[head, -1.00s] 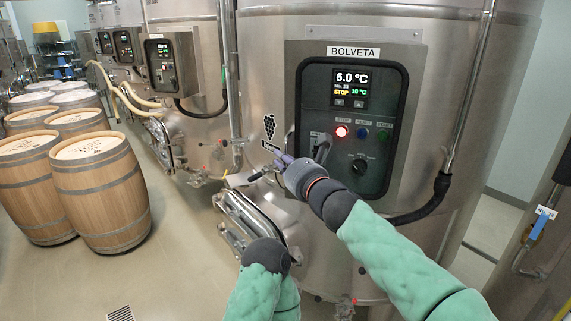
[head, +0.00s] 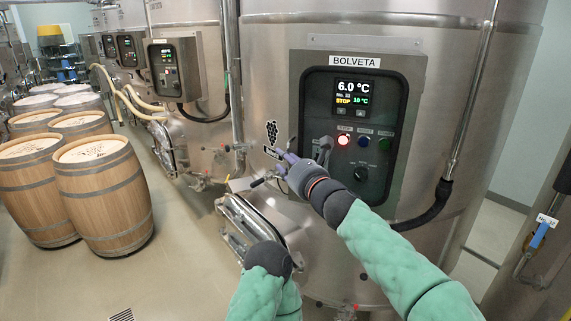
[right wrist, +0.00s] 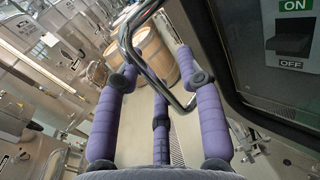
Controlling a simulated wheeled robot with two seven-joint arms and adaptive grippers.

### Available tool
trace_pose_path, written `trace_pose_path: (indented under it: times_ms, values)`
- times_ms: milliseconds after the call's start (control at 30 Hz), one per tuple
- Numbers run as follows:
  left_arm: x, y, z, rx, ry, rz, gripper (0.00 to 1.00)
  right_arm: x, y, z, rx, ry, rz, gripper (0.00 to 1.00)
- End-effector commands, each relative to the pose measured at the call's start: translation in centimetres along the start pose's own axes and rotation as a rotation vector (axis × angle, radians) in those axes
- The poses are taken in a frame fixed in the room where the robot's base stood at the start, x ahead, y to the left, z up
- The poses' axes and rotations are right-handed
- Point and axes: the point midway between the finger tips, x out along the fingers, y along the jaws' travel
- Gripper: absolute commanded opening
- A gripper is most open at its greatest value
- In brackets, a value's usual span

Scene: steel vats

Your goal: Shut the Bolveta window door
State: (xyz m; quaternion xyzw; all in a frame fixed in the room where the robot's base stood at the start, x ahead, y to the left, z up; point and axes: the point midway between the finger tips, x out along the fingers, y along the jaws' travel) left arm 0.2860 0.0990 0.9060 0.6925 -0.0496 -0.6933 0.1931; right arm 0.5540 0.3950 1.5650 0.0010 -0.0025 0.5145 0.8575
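The BOLVETA control panel (head: 413,75) is on the front of the steel vat. It has a dark frame around a lit display, coloured buttons and a knob. I cannot make out a separate window pane or its angle. My right gripper (head: 276,162) is in front of the vat, just left of the panel's lower left corner. In the right wrist view its purple fingers (right wrist: 158,82) are spread. A bent metal bar (right wrist: 126,38) passes among them in that view; I cannot tell whether they touch it. My left gripper is not seen; only part of my left arm shows.
A steel hatch (head: 234,222) projects from the vat below my right gripper. Wooden barrels (head: 100,200) stand at the left with open floor before them. A dark hose (head: 432,208) hangs at the panel's right. In the right wrist view an ON/OFF switch (right wrist: 292,42) is close by.

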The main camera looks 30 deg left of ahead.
Motion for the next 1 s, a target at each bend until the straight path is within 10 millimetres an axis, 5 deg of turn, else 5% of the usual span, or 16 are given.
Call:
trace_pose_path:
  times_ms: [533,1000]
  values:
    - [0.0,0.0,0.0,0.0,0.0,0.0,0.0,-0.4,0.2,-0.3,0.001,0.004,0.003,0.41]
    - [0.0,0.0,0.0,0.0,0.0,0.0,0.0,-4.9,0.2,-0.2,0.0,0.004,0.003,0.41]
